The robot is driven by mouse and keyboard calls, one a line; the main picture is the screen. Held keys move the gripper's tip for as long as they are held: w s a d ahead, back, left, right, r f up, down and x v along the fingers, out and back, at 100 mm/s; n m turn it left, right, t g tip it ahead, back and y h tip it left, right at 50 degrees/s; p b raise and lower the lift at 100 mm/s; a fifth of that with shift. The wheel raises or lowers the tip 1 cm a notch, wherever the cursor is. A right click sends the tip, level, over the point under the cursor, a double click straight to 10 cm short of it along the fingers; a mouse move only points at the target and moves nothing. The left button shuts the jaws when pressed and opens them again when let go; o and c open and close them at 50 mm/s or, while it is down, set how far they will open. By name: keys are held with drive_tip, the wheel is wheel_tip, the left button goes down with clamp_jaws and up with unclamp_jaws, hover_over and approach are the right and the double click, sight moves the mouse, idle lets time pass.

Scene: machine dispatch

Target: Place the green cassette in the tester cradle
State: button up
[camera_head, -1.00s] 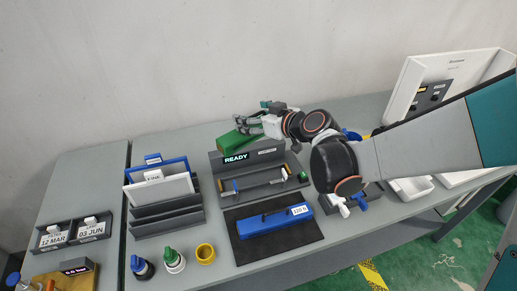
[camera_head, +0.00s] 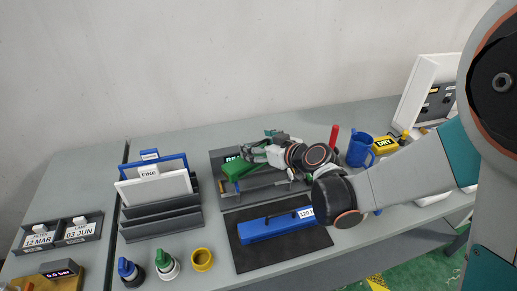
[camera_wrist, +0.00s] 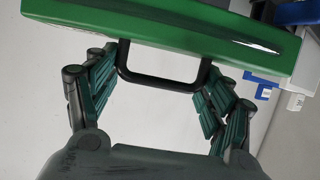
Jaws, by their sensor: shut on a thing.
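The green cassette (camera_head: 238,168) is held in my gripper (camera_head: 256,156) over the tester cradle (camera_head: 228,200). The cradle is a dark grey stand with a back panel and a display, partly covered by the cassette and my arm. Whether the cassette touches the cradle cannot be told.
A blue cassette (camera_head: 270,229) lies on a dark mat (camera_head: 250,258) in front of the cradle. A rack (camera_head: 160,226) with blue and white plates stands left. A blue jug (camera_head: 359,150) and a yellow DRY block (camera_head: 384,146) stand right. A yellow ring (camera_head: 202,260) sits in front.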

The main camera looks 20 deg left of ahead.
drive_tip(key=shift+r, duration=0.1)
drive_tip(key=shift+f+b, duration=0.35)
drive_tip(key=shift+f, duration=0.1)
drive_tip(key=o, duration=1.8)
drive_tip(key=shift+s, duration=0.1)
drive_tip(key=shift+r+p, duration=0.6)
drive_tip(key=p+v, duration=0.2)
drive_tip(key=v, duration=1)
drive_tip(key=shift+f, duration=0.15)
